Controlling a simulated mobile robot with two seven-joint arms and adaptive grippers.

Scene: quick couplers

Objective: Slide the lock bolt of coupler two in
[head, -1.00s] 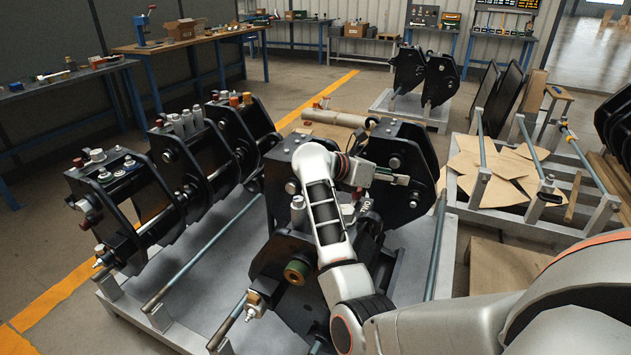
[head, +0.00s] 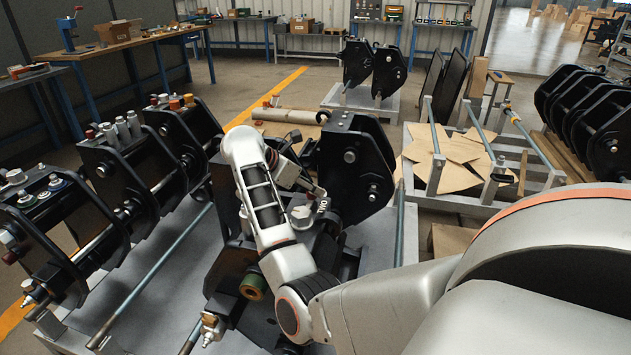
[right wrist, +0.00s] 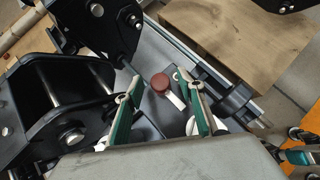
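Coupler two seems to be the black coupler (head: 350,165) in the middle of the head view, partly behind my right arm. White lettering shows on it, too small to read surely. My right gripper (right wrist: 161,90) is open, its two green-padded fingers pointing forward in the right wrist view. A dark red round knob (right wrist: 160,82) with a pale metal stem shows between the fingertips, with no visible contact; it may be the lock bolt's handle. In the head view the right gripper (head: 314,188) is over the coupler's middle, its fingers hardly visible.
Black couplers (head: 120,160) stand in a row at the left on a grey pallet (head: 160,315) with steel rails. A frame with cardboard sheets (head: 425,150) is at the right. A wooden board (right wrist: 240,35) lies beyond the fingers in the right wrist view. Workbenches stand behind.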

